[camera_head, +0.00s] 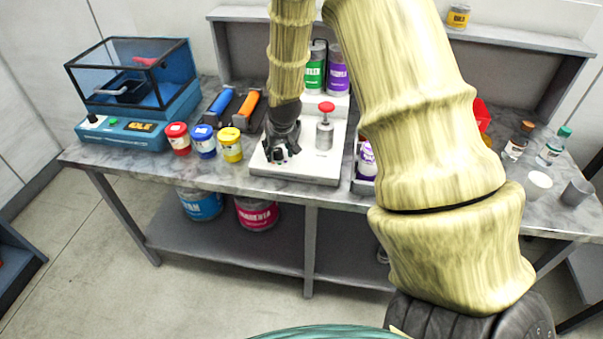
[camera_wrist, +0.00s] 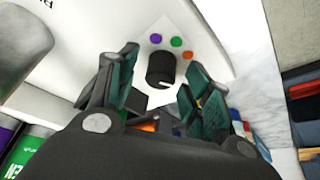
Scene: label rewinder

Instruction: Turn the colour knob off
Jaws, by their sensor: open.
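The colour knob (camera_wrist: 161,68) is a black round dial with a white pointer mark on the white machine's panel (camera_wrist: 208,22). In the wrist view, purple (camera_wrist: 155,38), green (camera_wrist: 176,42) and orange (camera_wrist: 188,56) dots lie beside it. The pointer is turned toward the lower right of that view, away from these dots. My gripper (camera_wrist: 158,88) is open, its green-padded fingers on either side of the knob. I cannot tell whether they touch it. In the head view my gripper (camera_head: 277,155) is low over the front left of the white machine (camera_head: 310,172), largely hiding the knob.
A red-topped metal cylinder (camera_head: 325,128) stands on the machine right of my gripper. Red (camera_head: 178,139), blue (camera_head: 203,141) and yellow (camera_head: 230,145) jars stand to its left. A blue machine with a clear cover (camera_head: 135,90) is at the far left. My arm hides part of the bench.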

